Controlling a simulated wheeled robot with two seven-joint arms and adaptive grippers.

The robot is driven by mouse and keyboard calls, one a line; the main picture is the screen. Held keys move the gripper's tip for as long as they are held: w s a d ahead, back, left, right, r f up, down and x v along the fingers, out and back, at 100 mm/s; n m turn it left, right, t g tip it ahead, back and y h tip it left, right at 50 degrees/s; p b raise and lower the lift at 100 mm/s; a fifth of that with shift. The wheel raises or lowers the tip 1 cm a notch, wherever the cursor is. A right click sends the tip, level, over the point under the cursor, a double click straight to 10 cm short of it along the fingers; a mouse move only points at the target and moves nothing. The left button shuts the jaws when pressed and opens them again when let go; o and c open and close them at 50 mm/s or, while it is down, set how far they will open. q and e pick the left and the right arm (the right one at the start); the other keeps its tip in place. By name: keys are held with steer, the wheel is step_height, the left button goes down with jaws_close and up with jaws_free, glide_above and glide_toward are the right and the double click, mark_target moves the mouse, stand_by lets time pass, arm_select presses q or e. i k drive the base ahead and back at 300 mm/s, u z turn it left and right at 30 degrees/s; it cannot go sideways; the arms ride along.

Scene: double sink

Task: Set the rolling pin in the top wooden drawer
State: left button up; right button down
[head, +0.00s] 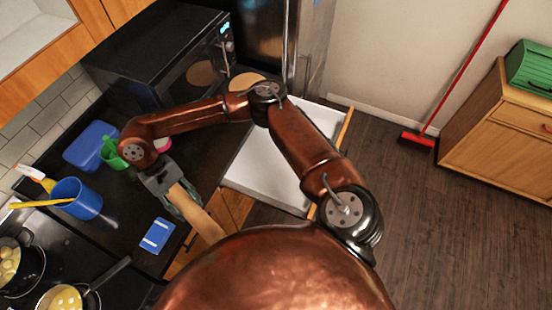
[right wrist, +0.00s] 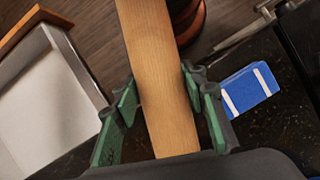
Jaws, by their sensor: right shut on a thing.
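The rolling pin (head: 205,217) is a light wooden cylinder. My right gripper (head: 182,203) is shut on it and holds it above the counter's front edge; my own body hides its far end. In the right wrist view, the rolling pin (right wrist: 160,75) runs between the green fingers of the gripper (right wrist: 164,112). The open wooden drawer (head: 262,165) has a white, empty-looking inside and a wooden front, and is partly hidden by my arm. It also shows at the left of the right wrist view (right wrist: 45,105), beside the gripper. My left gripper is out of view.
A blue sponge (head: 157,235) lies on the dark counter near the gripper. A blue cup (head: 78,199), a green cup (head: 112,153), a blue box (head: 90,145) and a microwave (head: 160,62) stand behind. Pans (head: 66,298) are at lower left.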

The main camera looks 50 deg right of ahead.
mark_target(274, 147)
steer(key=u, duration=0.05)
steer(key=k, duration=0.5)
steer(key=u, duration=3.45)
steer(key=k, duration=2.45)
steer(key=z, duration=1.8)
